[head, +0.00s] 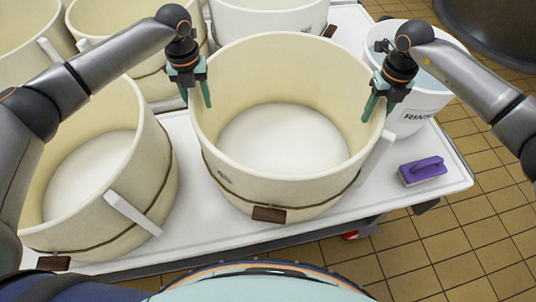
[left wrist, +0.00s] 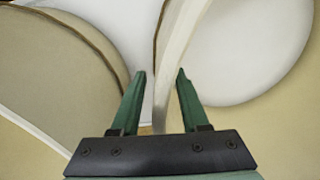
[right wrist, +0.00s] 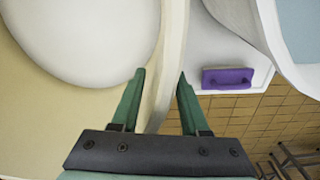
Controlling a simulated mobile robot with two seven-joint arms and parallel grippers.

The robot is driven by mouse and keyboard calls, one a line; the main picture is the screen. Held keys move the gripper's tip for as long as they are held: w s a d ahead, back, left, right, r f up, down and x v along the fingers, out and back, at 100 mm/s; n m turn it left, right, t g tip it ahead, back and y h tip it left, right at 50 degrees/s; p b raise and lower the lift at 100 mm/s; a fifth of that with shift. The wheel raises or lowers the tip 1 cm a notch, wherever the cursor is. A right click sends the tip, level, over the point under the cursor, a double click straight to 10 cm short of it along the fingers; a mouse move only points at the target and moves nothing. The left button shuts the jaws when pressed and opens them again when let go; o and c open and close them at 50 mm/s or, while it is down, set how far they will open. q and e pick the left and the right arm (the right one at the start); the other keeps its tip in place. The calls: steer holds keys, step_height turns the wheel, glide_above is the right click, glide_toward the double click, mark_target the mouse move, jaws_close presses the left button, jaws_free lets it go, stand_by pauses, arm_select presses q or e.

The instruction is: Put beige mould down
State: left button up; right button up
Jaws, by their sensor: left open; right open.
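The beige mould (head: 281,182) is a large round tub with a white bottom inside and a dark band near its base. It stands upright on the white table (head: 190,220) in the middle of the head view. My left gripper (head: 198,101) is open with its fingers on either side of the mould's left rim. In the left wrist view the rim (left wrist: 178,62) passes between the fingers. My right gripper (head: 375,105) is open over the right rim. In the right wrist view the rim (right wrist: 170,65) runs between the fingers. I cannot tell whether any finger touches the wall.
Another beige mould (head: 160,185) stands close on the left, and more tubs stand behind. A white bucket (head: 408,125) marked RINS… is at the right, behind my right gripper. A purple brush (head: 423,171) lies near the table's right edge. Tiled floor (head: 490,235) lies beyond.

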arm_select(q)
step_height(320, 180, up, 12)
steer(key=shift+f, duration=0.1)
arm_select(e)
step_height(320, 180, up, 12)
stand_by(0.7)
stand_by(0.5)
